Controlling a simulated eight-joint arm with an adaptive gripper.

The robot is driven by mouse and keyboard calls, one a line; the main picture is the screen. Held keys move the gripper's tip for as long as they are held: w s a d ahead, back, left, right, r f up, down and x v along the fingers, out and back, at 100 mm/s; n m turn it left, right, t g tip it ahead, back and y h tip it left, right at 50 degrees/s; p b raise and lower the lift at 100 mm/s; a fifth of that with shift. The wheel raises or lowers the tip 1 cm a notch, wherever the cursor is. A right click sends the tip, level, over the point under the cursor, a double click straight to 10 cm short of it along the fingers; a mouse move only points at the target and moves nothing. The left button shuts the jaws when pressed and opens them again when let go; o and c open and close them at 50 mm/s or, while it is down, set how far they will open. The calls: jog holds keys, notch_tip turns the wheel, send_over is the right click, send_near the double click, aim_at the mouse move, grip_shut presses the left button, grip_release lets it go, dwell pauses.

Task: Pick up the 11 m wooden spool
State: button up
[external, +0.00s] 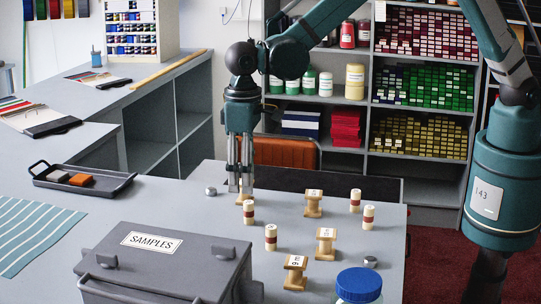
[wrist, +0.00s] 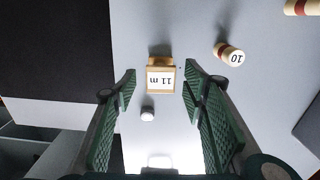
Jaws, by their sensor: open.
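The 11 m wooden spool (wrist: 160,80) lies between and ahead of my open fingers in the wrist view, its square pale label face toward the camera. In the external view the spool (external: 243,198) is mostly hidden behind my fingertips. My gripper (external: 240,187) points down over it with its fingers apart; it also shows in the wrist view (wrist: 158,80). I cannot tell how much height separates the fingertips from the spool. Other square-topped wooden spools stand on the counter: one at the back (external: 313,203), one in the middle (external: 325,244), one in front (external: 295,273).
A cream peg marked 10 (wrist: 229,53) with a red band stands near the spool; several similar pegs (external: 271,238) are spread around. A small silver knob (wrist: 147,114) is close by. The grey SAMPLES box (external: 165,265) and a blue-lidded jar (external: 359,287) stand in front.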

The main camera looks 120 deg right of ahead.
jog(key=shift+f, duration=2)
jog(key=shift+c, duration=0.4)
jog(key=c, duration=0.9)
